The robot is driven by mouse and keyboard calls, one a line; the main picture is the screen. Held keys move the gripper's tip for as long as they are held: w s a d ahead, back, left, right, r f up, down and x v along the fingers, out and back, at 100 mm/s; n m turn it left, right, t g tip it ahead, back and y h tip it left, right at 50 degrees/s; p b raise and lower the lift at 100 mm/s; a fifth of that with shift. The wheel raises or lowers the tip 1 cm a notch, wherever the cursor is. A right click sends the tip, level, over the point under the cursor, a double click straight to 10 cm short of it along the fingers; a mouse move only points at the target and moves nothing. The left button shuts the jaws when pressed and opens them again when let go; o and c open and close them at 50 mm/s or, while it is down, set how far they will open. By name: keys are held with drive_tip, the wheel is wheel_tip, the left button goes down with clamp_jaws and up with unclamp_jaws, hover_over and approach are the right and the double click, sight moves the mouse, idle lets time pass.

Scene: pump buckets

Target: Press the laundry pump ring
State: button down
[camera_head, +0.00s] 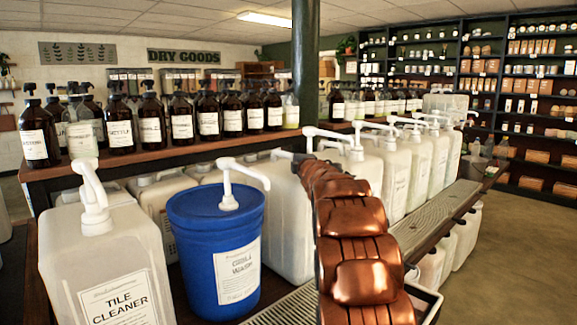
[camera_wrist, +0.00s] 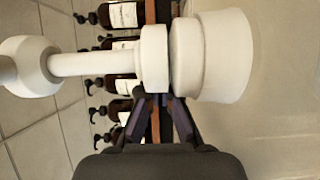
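In the wrist view a white pump lies sideways across the picture. It has a round head at left, a thin stem, a flat ring (camera_wrist: 154,57) and a wide collar (camera_wrist: 212,56) on a pale jug (camera_wrist: 285,100). My gripper (camera_wrist: 160,100) is dark, its fingertips close together right by the ring and collar; I cannot tell if they touch. In the head view my copper arm hides most of the gripper. A white jug (camera_head: 285,222) stands just left of the arm, its label not visible, so I cannot confirm which pump is laundry.
A blue bucket (camera_head: 213,275) with a white pump and a tile cleaner jug (camera_head: 108,275) stand at front left. More white pump jugs (camera_head: 395,170) line the shelf at right. Amber bottles (camera_head: 152,118) stand on the raised shelf behind. The floor (camera_head: 510,265) at right is clear.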

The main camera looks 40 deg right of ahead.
drive_tip(key=shift+w+d+r, duration=0.1)
drive_tip(key=shift+d, duration=0.15)
drive_tip(key=shift+w+d, duration=0.1)
drive_tip(key=shift+d, duration=0.05)
idle(0.5)
idle(0.5)
drive_tip(key=a+b, duration=0.1)
drive_tip(key=a, duration=0.1)
drive_tip(key=w+a+b, duration=0.1)
drive_tip(key=shift+a+f+b, duration=0.3)
drive_tip(key=shift+f, duration=0.05)
drive_tip(key=shift+s+a+r, duration=0.1)
drive_tip(key=shift+a+r, duration=0.05)
drive_tip(key=shift+a, duration=0.15)
drive_tip(key=shift+b+v, duration=0.45)
drive_tip(key=shift+v, duration=0.5)
drive_tip(key=shift+a+b+v, duration=0.15)
drive_tip(key=shift+b+v, duration=0.3)
drive_tip(key=shift+v, duration=1.45)
drive_tip(key=shift+a+b+v, duration=0.2)
drive_tip(key=shift+b+v, duration=0.2)
drive_tip(key=shift+v, duration=1.5)
drive_tip(key=shift+r, duration=0.15)
